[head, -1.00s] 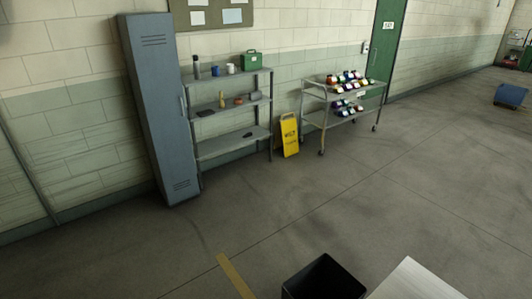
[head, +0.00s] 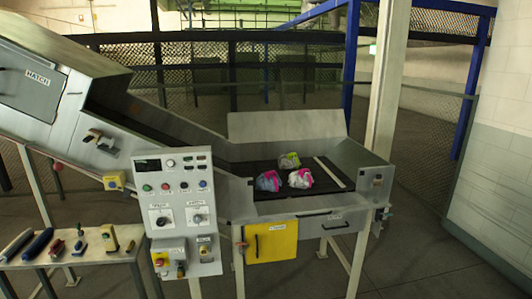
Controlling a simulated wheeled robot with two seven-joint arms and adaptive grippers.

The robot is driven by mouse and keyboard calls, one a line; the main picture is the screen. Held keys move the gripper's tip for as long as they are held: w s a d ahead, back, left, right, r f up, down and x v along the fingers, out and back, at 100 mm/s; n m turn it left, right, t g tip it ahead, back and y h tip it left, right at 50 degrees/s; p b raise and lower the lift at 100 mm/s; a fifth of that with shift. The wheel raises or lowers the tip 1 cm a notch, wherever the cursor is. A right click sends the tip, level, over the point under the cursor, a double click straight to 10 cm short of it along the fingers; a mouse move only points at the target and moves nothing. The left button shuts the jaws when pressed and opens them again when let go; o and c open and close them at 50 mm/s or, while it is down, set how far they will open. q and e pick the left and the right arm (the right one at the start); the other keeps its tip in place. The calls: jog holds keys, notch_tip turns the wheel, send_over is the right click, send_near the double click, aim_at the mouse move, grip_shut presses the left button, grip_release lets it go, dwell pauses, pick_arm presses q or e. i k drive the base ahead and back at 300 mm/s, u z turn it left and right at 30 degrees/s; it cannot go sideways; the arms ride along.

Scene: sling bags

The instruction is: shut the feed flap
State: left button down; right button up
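I see no part labelled as the feed flap that I can read. A grey sloping machine stands ahead, ending in a dark-floored tray (head: 270,188). A flat grey panel (head: 285,125) stands raised along the tray's back edge; it may be the flap. Three crumpled colourful bundles lie in the tray: blue and pink (head: 269,181), white and pink (head: 300,178), yellow-green (head: 289,160). A yellow door (head: 271,241) with a dark handle sits below the tray and looks closed. A grey cover marked HATCH (head: 32,92) is at upper left. Neither gripper is in view.
A control panel (head: 178,195) with buttons and knobs stands before the machine. A small bench (head: 75,258) with several hand tools is at lower left. Mesh fencing and blue posts (head: 351,70) stand behind. Open floor (head: 430,260) lies at lower right.

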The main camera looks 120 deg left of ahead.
aim_at(295, 207)
jog(key=u, duration=3.55)
